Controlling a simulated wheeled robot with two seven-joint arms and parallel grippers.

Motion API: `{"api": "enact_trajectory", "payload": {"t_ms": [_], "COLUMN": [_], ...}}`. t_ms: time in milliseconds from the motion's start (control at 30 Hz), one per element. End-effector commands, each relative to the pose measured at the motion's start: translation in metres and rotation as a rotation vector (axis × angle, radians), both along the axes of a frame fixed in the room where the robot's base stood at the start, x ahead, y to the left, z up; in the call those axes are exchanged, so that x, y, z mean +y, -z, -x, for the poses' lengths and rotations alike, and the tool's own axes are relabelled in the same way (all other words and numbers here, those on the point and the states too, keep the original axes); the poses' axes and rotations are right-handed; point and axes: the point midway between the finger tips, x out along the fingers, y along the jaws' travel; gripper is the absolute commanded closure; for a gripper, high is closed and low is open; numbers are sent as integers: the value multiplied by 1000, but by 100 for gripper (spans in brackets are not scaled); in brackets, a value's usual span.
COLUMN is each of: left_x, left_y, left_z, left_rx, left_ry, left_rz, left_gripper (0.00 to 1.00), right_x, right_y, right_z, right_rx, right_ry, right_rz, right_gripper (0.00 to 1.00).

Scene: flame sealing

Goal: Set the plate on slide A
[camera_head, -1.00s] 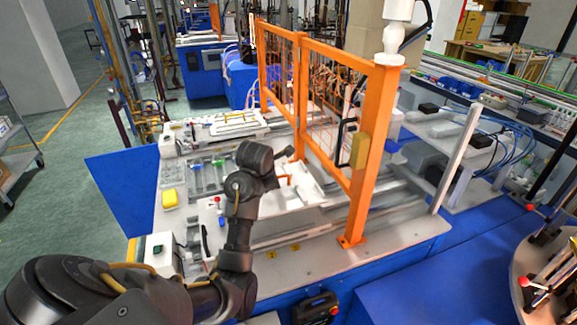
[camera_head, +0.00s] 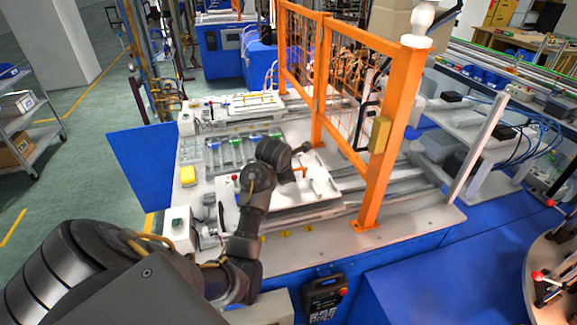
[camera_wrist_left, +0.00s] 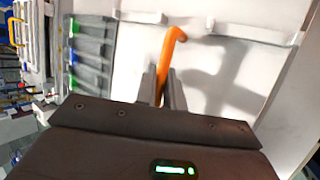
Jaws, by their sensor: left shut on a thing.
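My left gripper (camera_head: 299,166) is over the machine table, its arm coming in from the left. In the left wrist view, its fingers (camera_wrist_left: 162,85) are shut on an orange hooked handle (camera_wrist_left: 173,48). The handle (camera_head: 304,173) stands above the white plate (camera_head: 318,190), which fills much of the wrist view (camera_wrist_left: 205,70). The plate is at the front part of the table, near the rails (camera_head: 395,180). I cannot tell whether it touches the surface below. No label shows which slide is A. My right gripper is not in view.
An orange mesh guard (camera_head: 395,120) stands close to the right of the gripper.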

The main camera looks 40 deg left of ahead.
Motion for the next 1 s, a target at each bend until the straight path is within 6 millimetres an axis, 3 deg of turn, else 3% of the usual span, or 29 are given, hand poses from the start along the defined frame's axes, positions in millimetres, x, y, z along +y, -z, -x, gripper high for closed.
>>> {"api": "enact_trajectory", "payload": {"t_ms": [333, 1000], "left_x": [0, 0], "left_y": [19, 22], "left_z": [-1, -1], "left_rx": [-4, -4], "left_ry": [-1, 0], "left_rz": [-1, -2], "left_gripper": [100, 100], "right_x": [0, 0], "right_y": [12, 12], "right_z": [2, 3], "right_rx": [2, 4], "right_ry": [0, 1], "right_rz": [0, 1], "right_gripper": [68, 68]}}
